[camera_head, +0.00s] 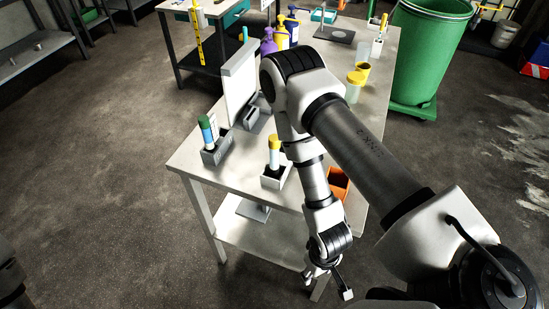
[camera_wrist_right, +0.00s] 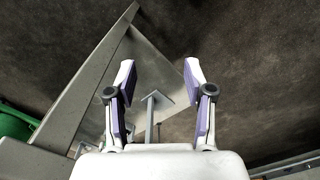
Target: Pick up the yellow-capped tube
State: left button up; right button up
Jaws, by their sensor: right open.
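The yellow-capped tube (camera_head: 274,150) stands upright in a light grey holder (camera_head: 272,179) near the front of the table, just left of my right arm. A green-capped tube (camera_head: 208,131) stands in a darker grey holder (camera_head: 217,155) to its left. My right gripper (camera_head: 328,284) is open and empty at the table's front edge, nearer to me than the yellow-capped tube and apart from it. In the right wrist view its two fingers (camera_wrist_right: 159,73) are spread with nothing between them, and no tube shows there. My left gripper is not in view.
The table (camera_head: 201,166) bears a white upright panel (camera_head: 240,84), several pump bottles (camera_head: 268,41), a yellow-lidded jar (camera_head: 354,87) and an orange bin (camera_head: 339,183) beside my right arm. A green barrel (camera_head: 428,55) stands on the floor behind, right. The table's front left corner is clear.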

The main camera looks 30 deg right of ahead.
jog(key=shift+o, duration=0.4)
jog(key=m+t+h, duration=0.3)
jog(key=m+t, duration=0.1)
jog(key=m, duration=0.3)
send_near(275, 152)
jog(key=x, duration=0.2)
jog(key=w+x, duration=0.1)
jog(key=x, duration=0.2)
jog(key=shift+w+d+r, duration=0.1)
jog(key=shift+d, duration=0.05)
jog(key=b+x, duration=0.3)
jog(key=x, duration=0.4)
jog(key=shift+w+d+f, duration=0.1)
jog(key=shift+d+f, duration=0.05)
jog(key=shift+f, duration=0.2)
grip_shut()
